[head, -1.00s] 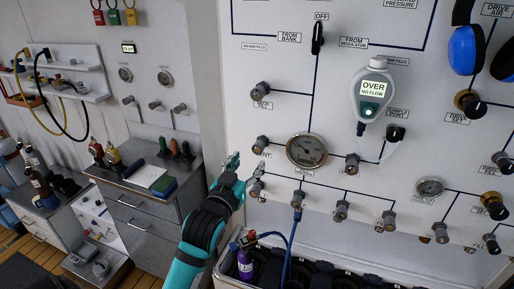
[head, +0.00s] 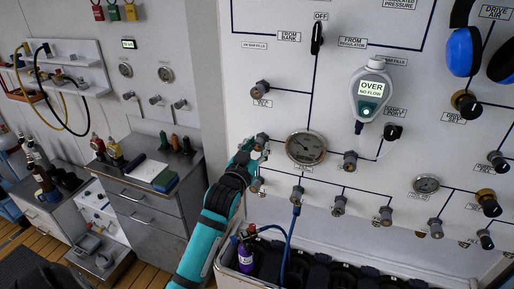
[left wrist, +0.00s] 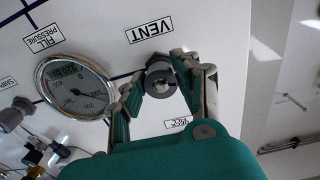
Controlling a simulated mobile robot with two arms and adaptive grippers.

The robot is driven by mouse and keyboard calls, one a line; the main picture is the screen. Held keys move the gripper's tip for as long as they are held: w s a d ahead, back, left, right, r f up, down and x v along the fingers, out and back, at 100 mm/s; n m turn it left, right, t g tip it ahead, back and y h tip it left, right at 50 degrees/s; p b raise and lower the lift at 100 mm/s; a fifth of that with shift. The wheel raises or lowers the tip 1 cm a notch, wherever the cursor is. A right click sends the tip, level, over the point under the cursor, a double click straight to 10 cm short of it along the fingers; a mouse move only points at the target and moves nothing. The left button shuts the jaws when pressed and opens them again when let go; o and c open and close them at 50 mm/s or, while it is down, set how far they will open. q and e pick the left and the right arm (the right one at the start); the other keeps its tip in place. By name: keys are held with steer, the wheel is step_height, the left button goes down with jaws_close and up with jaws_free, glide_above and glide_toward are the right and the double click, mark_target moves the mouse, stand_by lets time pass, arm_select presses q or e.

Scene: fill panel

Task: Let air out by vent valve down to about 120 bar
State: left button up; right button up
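The vent valve is a dark grey knob (left wrist: 160,80) under the VENT label (left wrist: 149,30) in the left wrist view. In the head view the vent valve (head: 263,138) shows just left of the gauge. My left gripper (left wrist: 157,80) has its fingers on either side of the knob; it looks open, and I cannot tell whether the fingers touch the knob. In the head view my left gripper (head: 255,148) is at the panel. The round fill pressure gauge (left wrist: 75,88) is beside the knob; its needle cannot be read exactly. My right gripper is not in view.
A grey-white analyser (head: 371,92) reading OVER NO FLOW hangs on the panel. Other knobs (head: 350,160) sit close by. A blue hose (head: 289,240) runs down to a purple cylinder (head: 245,259) in a crate below. A drawer cabinet (head: 147,210) stands left.

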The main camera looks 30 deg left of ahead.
arm_select(q)
jaws_close()
steer(key=shift+m, duration=0.4)
steer(key=shift+r+m+p, duration=0.1)
steer(key=shift+m+p, duration=0.4)
steer(key=shift+m, duration=0.1)
steer(key=m+p, duration=0.1)
steer(key=m, duration=0.2)
steer(key=shift+m, duration=0.3)
steer(key=m+p, duration=0.2)
steer(key=m, duration=0.4)
steer(key=shift+a, duration=0.1)
steer(key=m+p, duration=0.1)
steer(key=m, duration=0.3)
steer(key=shift+m, duration=0.4)
